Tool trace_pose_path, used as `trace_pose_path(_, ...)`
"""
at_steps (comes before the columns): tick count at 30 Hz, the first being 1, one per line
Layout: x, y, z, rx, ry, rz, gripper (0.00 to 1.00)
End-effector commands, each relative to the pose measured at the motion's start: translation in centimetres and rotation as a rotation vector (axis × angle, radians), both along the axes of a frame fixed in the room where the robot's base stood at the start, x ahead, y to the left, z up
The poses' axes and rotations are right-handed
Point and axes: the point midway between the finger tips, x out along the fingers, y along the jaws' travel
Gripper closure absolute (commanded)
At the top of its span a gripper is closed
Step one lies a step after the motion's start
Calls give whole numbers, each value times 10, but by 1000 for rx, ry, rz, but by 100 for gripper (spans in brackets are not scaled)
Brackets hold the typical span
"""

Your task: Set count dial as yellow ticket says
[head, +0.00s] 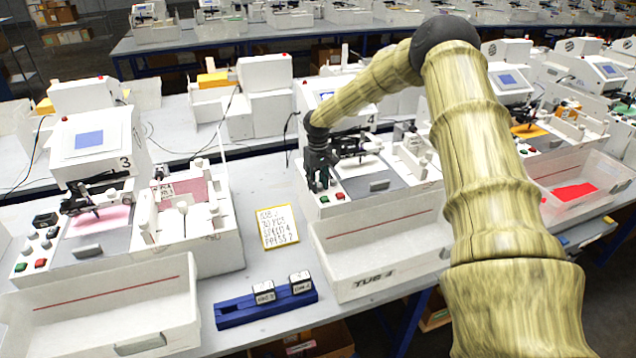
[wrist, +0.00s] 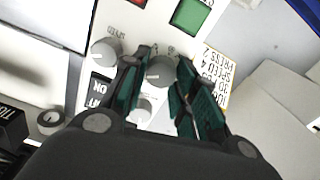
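The yellow-edged ticket (head: 278,227) lies on the table left of the middle plotter. Its handwriting seems to include "SPEED 4" and "PRESS 2"; the upper lines are hard to read. It also shows upside down in the wrist view (wrist: 216,72). My gripper (head: 318,183) points down over that plotter's control panel. In the wrist view my gripper (wrist: 166,66) is open, with one finger on each side of a grey dial (wrist: 160,71). Its label is partly hidden, so I cannot tell whether it is the count dial. Contact is unclear.
Close by are a dial beside a "SPEED" label (wrist: 104,52), a lower dial (wrist: 144,108), a green button (wrist: 190,16) and a red button. A blue rack (head: 238,311) with two stamp-like blocks and a white bin (head: 375,255) stand in front.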

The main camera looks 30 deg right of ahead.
Motion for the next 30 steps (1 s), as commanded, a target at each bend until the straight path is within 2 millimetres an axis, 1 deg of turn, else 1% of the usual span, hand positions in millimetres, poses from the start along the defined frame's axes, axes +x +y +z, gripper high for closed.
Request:
trace_pose_path(8, 0, 0, -1, 0, -1, -12, 95)
trace_pose_path(14, 0, -2, -1, -3, -2, -81, 95)
trace_pose_path(30, -1, -3, -1, -4, -1, -487, 95)
